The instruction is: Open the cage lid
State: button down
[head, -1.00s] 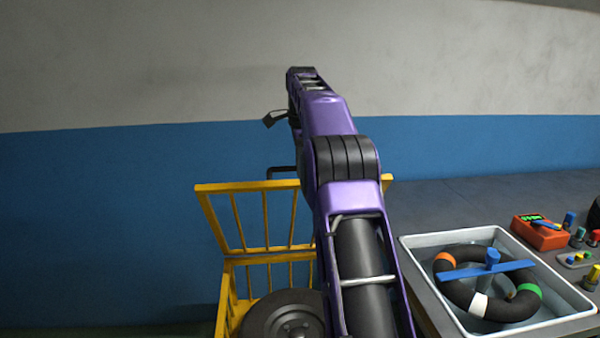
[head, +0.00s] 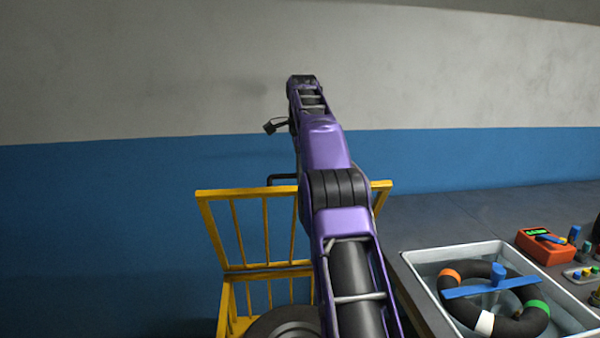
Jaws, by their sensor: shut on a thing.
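The yellow cage (head: 227,312) stands at the lower middle of the head view, its front cut off by the lower edge. Its yellow barred lid (head: 236,232) is raised and stands up from the hinge side at the back. A black handle (head: 283,178) sticks up at the lid's top edge, and its right end passes behind my purple arm. My arm reaches over the cage. A small black part at my wrist (head: 274,125) shows above the handle. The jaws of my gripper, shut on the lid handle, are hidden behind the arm. A dark round wheel (head: 283,325) sits in the cage, partly cut off.
A dark grey bench (head: 440,212) lies to the right of the cage. On it are a white tray (head: 412,254) of water with a black ring and blue bar, a red meter (head: 545,248) and small coloured parts. A blue and grey wall stands behind. Left of the cage looks clear.

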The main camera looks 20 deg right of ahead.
jog(key=c, duration=0.8)
grip_release()
jog(key=shift+w+d+f, duration=0.15)
jog(key=shift+w+f, duration=0.05)
jog(key=shift+f, duration=0.25)
jog(key=shift+c, duration=0.2)
jog(key=shift+o, duration=0.2)
jog(key=shift+r, duration=0.2)
jog(key=shift+r, duration=0.1)
jog(key=shift+s, duration=0.1)
